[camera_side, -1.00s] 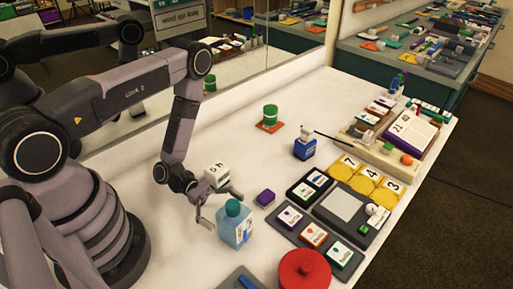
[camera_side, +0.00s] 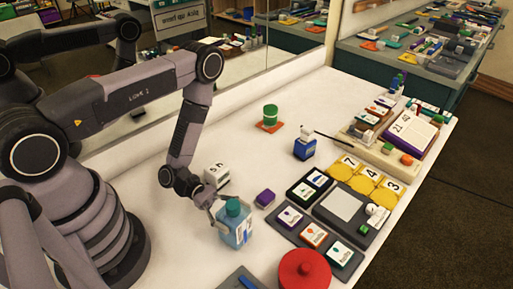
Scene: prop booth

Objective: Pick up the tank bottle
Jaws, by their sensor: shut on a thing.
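The tank bottle (camera_side: 235,235) is a see-through pale blue bottle with a teal cap and a pale label. It stands upright near the front middle of the white table. My gripper (camera_side: 231,210) is at its upper part, just below the cap, with its fingers shut on it. The far finger is partly hidden behind the bottle. No clear gap shows between the bottle's base and the table.
A white block with dark marks (camera_side: 216,175) stands close behind my gripper. A purple block (camera_side: 265,198) lies to the right. A red round lid (camera_side: 304,269) and a dark card tray (camera_side: 314,236) are nearby. A blue bottle (camera_side: 304,149) stands farther back. The table's left middle is clear.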

